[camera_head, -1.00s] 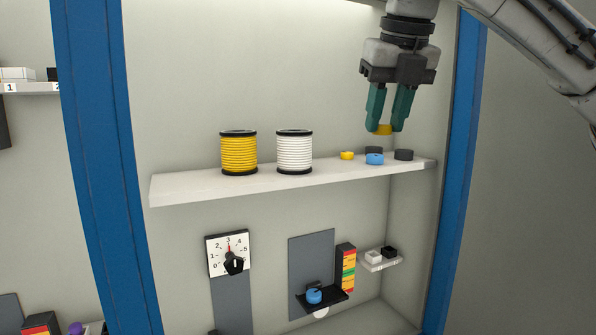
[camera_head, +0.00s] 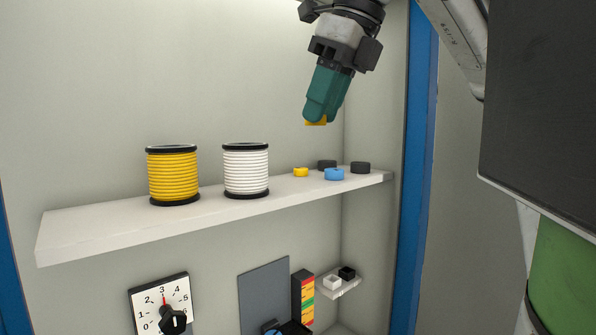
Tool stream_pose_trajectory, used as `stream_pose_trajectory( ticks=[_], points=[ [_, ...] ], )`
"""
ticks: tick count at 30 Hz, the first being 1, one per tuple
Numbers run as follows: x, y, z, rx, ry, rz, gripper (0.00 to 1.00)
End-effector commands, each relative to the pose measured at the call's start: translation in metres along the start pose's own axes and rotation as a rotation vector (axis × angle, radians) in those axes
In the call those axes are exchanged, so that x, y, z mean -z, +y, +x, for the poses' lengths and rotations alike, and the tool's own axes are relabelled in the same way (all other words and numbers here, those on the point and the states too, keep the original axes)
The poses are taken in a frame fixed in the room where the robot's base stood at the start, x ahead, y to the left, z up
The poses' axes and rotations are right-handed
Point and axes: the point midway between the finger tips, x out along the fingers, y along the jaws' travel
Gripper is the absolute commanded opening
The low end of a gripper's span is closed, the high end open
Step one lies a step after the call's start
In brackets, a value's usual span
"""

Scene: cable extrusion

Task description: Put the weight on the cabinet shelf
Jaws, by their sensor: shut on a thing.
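My gripper (camera_head: 318,121) is shut on a small yellow weight (camera_head: 315,122), held in the air above the right part of the cabinet shelf (camera_head: 110,227). The green fingers hide most of the weight. On the shelf below stand another small yellow weight (camera_head: 301,172), a blue weight (camera_head: 334,174) and two black weights, one at the back (camera_head: 327,164) and one to the right (camera_head: 360,168). The held weight is apart from the shelf and from these.
A yellow cable spool (camera_head: 173,176) and a white spool (camera_head: 246,170) stand on the shelf left of the weights. Below are a dial (camera_head: 163,305), a grey panel (camera_head: 264,290) and a small ledge with white and black blocks (camera_head: 338,286). A blue post (camera_head: 419,170) bounds the cabinet's right side.

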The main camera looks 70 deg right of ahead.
Motion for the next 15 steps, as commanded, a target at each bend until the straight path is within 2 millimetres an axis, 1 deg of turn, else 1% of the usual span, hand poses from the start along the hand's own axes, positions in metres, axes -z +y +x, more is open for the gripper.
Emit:
stream_pose_trajectory(
  ticks=[1,4,6,9,12,15],
  points=[
    [-0.005,-0.008,0.009,-0.004,0.002,0.0,0.08],
    [-0.016,-0.024,0.023,-0.002,0.002,0.003,0.08],
    [-0.017,-0.033,0.038,0.002,0.003,0.005,0.08],
    [-0.02,-0.043,0.058,0.002,0.002,0.004,0.08],
    [-0.022,-0.05,0.073,0.002,0.002,0.002,0.08],
    [-0.024,-0.055,0.081,0.002,0.001,0.002,0.08]
  ],
)
